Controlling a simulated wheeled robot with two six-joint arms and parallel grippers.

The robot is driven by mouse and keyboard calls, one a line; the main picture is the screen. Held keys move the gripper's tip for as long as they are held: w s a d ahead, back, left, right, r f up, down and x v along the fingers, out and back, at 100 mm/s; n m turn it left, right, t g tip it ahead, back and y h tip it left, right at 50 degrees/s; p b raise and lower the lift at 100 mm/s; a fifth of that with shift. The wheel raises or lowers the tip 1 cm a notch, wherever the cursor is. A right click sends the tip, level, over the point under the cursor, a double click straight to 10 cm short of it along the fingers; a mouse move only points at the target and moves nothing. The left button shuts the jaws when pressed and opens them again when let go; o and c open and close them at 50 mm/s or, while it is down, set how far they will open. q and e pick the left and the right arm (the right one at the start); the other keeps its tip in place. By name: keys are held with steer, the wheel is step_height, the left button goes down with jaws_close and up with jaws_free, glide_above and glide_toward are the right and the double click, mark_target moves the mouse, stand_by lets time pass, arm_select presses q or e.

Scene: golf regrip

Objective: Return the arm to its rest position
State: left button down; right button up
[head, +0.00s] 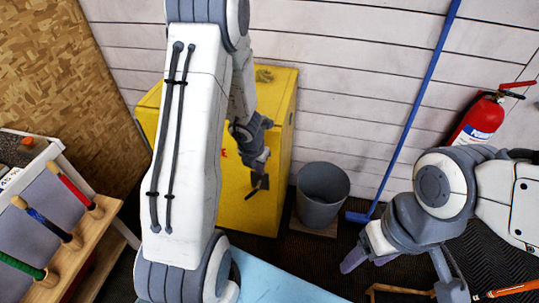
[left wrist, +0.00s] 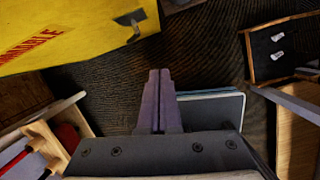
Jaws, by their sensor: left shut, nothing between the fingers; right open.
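My left arm rises large through the middle of the head view and bends down again behind. Its gripper (head: 259,164) hangs in front of the yellow cabinet (head: 284,135), near the dark handle (head: 258,185); I cannot tell the gap between them. In the left wrist view the fingers (left wrist: 157,95) are together with nothing between them, over dark floor, with the cabinet (left wrist: 70,30) at upper left. My right gripper (head: 368,258) is at lower right in the head view, open, with nothing visible in it.
A grey bin (head: 322,195) stands right of the cabinet. A blue pole (head: 416,105) leans on the wall near a red extinguisher (head: 480,120). At left, a wooden rack (head: 92,228) holds clubs with coloured grips. A light blue surface (head: 265,280) lies at bottom centre.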

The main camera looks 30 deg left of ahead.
arm_select(q)
steer(key=s+d+r+m+h, duration=0.1)
steer(key=s+d+r+m, duration=0.1)
steer(key=d+r+m, duration=0.4)
steer(key=s+d+r+m+g+h, duration=0.1)
steer(key=s+d+r+m+h, duration=0.15)
steer(key=d+m, duration=0.65)
steer(key=s+d+r+m+h, duration=0.1)
steer(key=s+d+r+m, duration=0.1)
steer(key=d+r+m, duration=0.45)
steer(key=s+r+m+g+y, duration=0.1)
steer(key=s+r+m, duration=0.1)
steer(key=s+m, duration=0.6)
steer(key=s+d+r+m+y, duration=0.1)
steer(key=s+r+m+y, duration=0.1)
steer(key=s+m, duration=0.6)
steer(key=m, duration=0.5)
steer(key=shift+s+r+m+g, duration=0.15)
steer(key=shift+s+m+g, duration=0.1)
steer(key=shift+m+g, duration=0.15)
